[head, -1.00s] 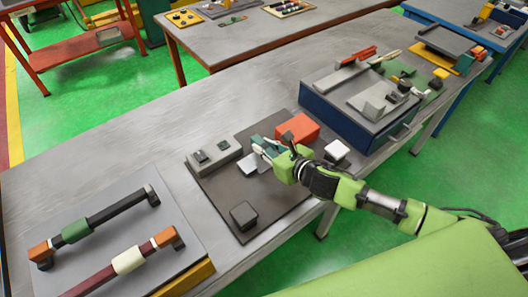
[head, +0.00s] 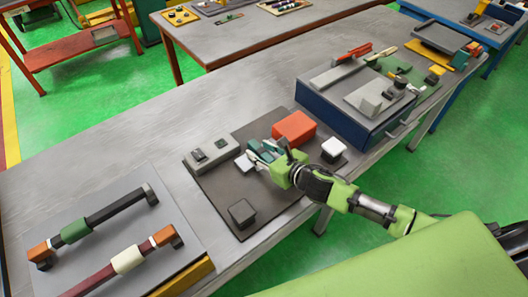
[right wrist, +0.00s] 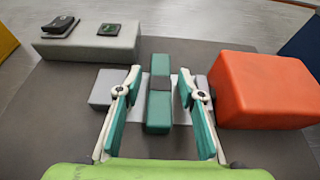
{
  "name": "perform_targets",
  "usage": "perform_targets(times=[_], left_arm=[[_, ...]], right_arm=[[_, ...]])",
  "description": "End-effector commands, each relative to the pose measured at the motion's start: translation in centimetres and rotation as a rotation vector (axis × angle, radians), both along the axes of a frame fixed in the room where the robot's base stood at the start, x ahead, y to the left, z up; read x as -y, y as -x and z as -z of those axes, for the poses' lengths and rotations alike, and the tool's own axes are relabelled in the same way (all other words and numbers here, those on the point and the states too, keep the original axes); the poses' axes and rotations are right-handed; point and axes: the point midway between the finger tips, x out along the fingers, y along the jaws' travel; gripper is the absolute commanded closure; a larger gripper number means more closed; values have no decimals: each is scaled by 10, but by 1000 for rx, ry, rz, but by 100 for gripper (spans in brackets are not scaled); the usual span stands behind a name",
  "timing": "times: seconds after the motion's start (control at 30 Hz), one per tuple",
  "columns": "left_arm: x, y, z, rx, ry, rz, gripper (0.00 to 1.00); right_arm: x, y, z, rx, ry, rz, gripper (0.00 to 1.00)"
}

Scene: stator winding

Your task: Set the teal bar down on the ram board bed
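My right gripper (head: 264,156) is over the dark board (head: 220,190) in the head view. In the right wrist view its two fingers (right wrist: 160,104) stand apart, one on each side of the teal bar (right wrist: 159,112). A narrow gap shows between each finger and the bar. The bar points away from the gripper, with a dark grey piece across its middle. It appears to rest on the grey bed (right wrist: 103,88), whose parts show left and right of it; the fingers partly hide the bed. My left gripper is not in view.
A red-orange block (right wrist: 262,90) stands close right of the fingers. A grey control box (right wrist: 90,40) lies behind to the left. A dark knob (head: 243,213) and a white-topped button (head: 333,149) stand on the board. A blue case (head: 340,115) is further right.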

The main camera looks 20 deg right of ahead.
Motion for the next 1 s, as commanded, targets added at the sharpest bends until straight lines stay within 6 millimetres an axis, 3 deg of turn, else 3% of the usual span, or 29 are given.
perform_targets(times=[0.17,0.63,1.0], left_arm=[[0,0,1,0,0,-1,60],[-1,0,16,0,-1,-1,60],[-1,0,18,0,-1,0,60]], right_arm=[[5,11,-5,-1,2,1,64],[33,88,-38,-2,2,1,64],[38,104,-49,1,0,1,64]])
